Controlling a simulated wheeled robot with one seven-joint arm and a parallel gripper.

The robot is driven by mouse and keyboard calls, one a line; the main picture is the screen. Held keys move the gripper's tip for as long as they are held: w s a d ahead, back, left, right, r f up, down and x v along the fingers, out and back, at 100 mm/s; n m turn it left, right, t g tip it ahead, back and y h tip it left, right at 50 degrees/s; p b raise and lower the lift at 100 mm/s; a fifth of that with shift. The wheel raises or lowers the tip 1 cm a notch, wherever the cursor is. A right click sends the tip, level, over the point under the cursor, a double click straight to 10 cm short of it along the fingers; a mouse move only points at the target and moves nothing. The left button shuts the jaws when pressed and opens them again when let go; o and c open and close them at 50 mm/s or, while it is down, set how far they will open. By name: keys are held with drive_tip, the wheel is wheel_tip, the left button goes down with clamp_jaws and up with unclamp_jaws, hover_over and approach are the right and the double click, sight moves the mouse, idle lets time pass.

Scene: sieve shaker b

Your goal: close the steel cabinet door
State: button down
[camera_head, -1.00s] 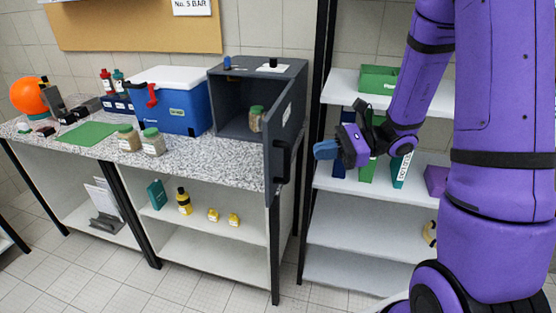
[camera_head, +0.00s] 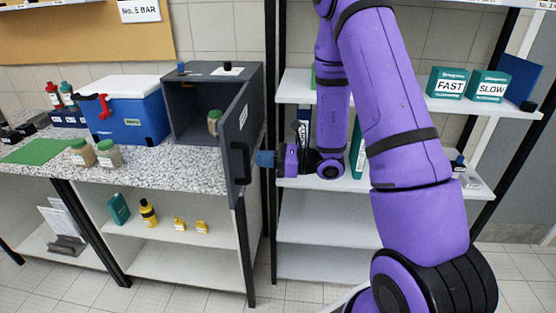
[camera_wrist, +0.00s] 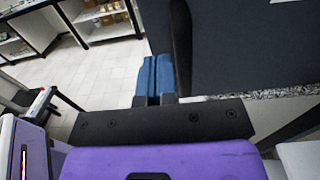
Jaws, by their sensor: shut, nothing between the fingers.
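The dark grey steel cabinet (camera_head: 190,72) stands on the speckled counter, its door (camera_head: 237,118) swung open toward the front right. A black bar handle (camera_head: 238,162) is on the door's outer face. A jar with a green lid (camera_head: 214,122) shows inside the cabinet. My gripper (camera_head: 264,159) is shut and empty, just right of the door near the handle. In the wrist view its blue fingers (camera_wrist: 157,75) are together beside the dark door panel (camera_wrist: 240,45) and the handle (camera_wrist: 181,45). I cannot tell whether they touch the door.
A blue cooler (camera_head: 125,112) with a white lid stands left of the cabinet. Two jars (camera_head: 96,154) stand on the counter in front of it. A white shelf unit (camera_head: 315,230) is to the right, behind my arm. A black counter leg (camera_head: 246,255) stands below the door.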

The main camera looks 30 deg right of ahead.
sight(230, 157)
drive_tip(key=x, duration=0.7)
drive_tip(key=shift+a, duration=0.15)
